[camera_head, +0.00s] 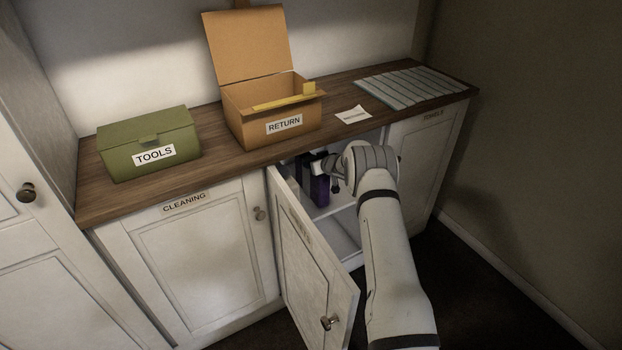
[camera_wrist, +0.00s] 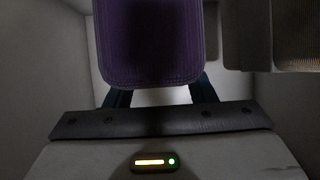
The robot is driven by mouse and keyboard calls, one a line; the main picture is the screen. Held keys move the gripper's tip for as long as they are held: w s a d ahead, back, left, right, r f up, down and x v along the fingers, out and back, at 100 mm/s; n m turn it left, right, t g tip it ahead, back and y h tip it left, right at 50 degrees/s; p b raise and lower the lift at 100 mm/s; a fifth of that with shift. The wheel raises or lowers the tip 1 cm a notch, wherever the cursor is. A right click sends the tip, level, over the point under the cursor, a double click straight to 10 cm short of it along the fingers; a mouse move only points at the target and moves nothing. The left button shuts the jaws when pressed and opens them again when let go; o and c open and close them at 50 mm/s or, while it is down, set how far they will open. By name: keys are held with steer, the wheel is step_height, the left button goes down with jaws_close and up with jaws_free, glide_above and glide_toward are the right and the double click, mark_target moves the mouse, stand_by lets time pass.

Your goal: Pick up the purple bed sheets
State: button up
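The purple bed sheets (camera_head: 320,191) stand as a dark purple block on the upper shelf inside the open middle cabinet. In the wrist view the folded purple sheets (camera_wrist: 150,45) fill the top middle, with stitched edges and a dark shadow. My gripper (camera_head: 328,168) reaches into the cabinet at the sheets. In the wrist view its two dark fingers (camera_wrist: 160,92) are spread wide, and their ends are hidden by the sheets. I cannot tell whether the fingers touch the cloth.
The open cabinet door (camera_head: 318,275) stands left of my arm. A pale woven item (camera_wrist: 295,35) is right of the sheets. Above, the wooden counter (camera_head: 215,163) holds a green TOOLS box (camera_head: 150,135), a cardboard RETURN box (camera_head: 262,115), a paper note (camera_head: 353,115) and a striped cloth (camera_head: 408,87).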

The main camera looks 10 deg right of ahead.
jaws_close()
steer(key=shift+r, duration=0.1)
steer(key=shift+r, duration=0.1)
stand_by(0.4)
